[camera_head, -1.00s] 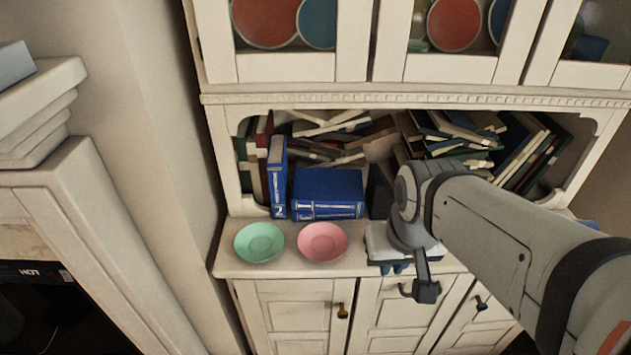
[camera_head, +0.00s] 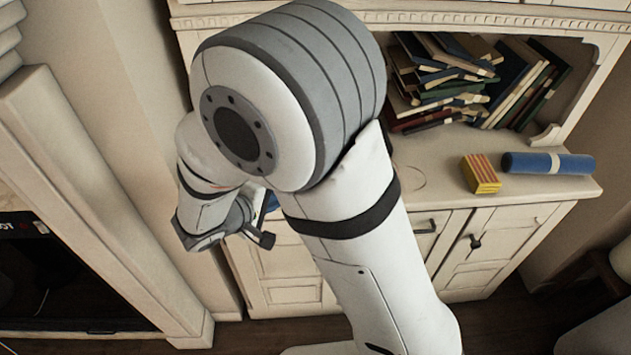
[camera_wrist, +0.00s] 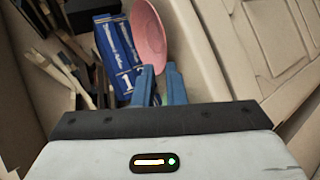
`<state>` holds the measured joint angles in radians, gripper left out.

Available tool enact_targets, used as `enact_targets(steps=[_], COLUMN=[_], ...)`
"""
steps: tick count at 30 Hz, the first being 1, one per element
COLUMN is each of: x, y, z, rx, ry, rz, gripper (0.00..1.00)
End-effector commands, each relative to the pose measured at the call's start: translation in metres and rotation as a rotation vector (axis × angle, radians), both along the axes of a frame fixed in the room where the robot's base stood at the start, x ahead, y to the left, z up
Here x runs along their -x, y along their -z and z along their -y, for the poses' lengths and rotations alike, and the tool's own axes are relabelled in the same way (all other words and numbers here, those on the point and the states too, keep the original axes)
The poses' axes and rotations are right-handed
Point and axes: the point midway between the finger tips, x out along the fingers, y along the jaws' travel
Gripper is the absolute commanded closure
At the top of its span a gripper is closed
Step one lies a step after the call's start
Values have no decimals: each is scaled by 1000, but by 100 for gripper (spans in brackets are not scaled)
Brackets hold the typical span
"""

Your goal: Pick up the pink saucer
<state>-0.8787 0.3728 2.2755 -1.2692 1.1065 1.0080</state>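The pink saucer (camera_wrist: 149,38) shows in the wrist view as a narrow tilted oval beyond my fingertips. In the head view my arm hides it. My gripper (camera_wrist: 159,70) has two blue fingers with a small gap between them. The saucer's near rim reaches the gap between the fingertips. I cannot tell whether either finger touches it.
Blue books (camera_wrist: 118,55) stand close beside the saucer in the wrist view. Several loose books (camera_head: 470,80) fill the shelf. A yellow-and-red striped box (camera_head: 480,174) and a blue roll (camera_head: 547,163) lie on the counter's right (camera_head: 440,160).

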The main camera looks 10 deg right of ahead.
Motion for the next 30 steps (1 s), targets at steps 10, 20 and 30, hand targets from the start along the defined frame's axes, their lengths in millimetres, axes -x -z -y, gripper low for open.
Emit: enact_targets(steps=[10,20,30], x=[-23,-52,-54], y=[20,44,45], z=[7,28,29], rx=[9,8,6], ry=[-30,-30,-33], rz=[15,13,14], gripper=[89,89,94])
